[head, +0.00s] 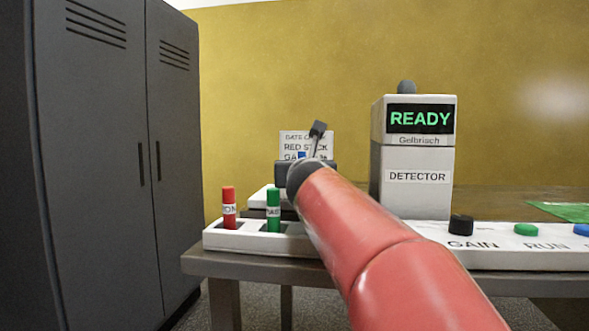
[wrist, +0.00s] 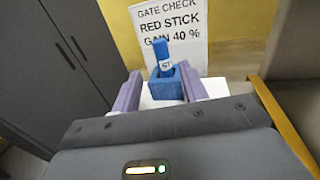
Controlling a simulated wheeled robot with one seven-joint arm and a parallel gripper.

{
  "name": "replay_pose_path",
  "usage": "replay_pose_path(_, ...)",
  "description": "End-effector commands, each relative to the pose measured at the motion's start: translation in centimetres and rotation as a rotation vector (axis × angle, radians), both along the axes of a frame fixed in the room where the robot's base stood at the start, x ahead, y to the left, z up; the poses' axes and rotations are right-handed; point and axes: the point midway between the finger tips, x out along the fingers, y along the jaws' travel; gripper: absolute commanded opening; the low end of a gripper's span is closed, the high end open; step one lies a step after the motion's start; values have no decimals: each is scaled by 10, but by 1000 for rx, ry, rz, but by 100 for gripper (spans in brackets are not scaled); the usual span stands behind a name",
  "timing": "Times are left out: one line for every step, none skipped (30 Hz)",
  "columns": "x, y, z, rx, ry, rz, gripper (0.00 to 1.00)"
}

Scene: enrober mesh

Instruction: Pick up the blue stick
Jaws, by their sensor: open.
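A small bit of blue (head: 302,155) shows behind my arm in the head view, too small to tell stick from block. My gripper (wrist: 158,70) is open, with one purple finger on each side of the stick and block. I cannot tell whether the fingers touch anything. In the head view my arm hides the fingers and most of the block.
A white rack (head: 255,240) holds a red stick (head: 228,207) and a green stick (head: 273,209). The detector (head: 416,180) reads READY. A control panel (head: 490,255) has knobs and buttons. A sign (wrist: 172,30) reads RED STICK, GAIN 40 %. Grey lockers (head: 110,170) stand at left.

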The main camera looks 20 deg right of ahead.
Motion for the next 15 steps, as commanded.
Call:
replay_pose_path(5, -2, 0, 0, 2, -1, 43)
replay_pose_path(8, -4, 0, -1, 1, -1, 43)
replay_pose_path(13, -6, 0, 0, 2, -2, 43)
replay_pose_path(16, -7, 0, 1, 2, -2, 43)
replay_pose_path(19, -8, 0, 1, 2, -2, 43)
replay_pose_path(23, -10, 1, 2, 1, -1, 43)
replay_pose_path(26, -12, 1, 2, 1, -1, 43)
replay_pose_path(29, -13, 1, 1, 2, -1, 43)
replay_pose_path(34, -16, 2, 0, 2, -1, 43)
replay_pose_path(39, -19, 2, 2, 1, -1, 43)
replay_pose_path(43, -21, 3, 2, 1, -2, 43)
replay_pose_path(48, -25, 3, 1, 2, -2, 43)
replay_pose_path(52, -27, 3, 2, 1, -2, 43)
replay_pose_path(56, -28, 3, 2, 1, -2, 43)
replay_pose_path(60, -30, 3, 1, 2, -2, 43)
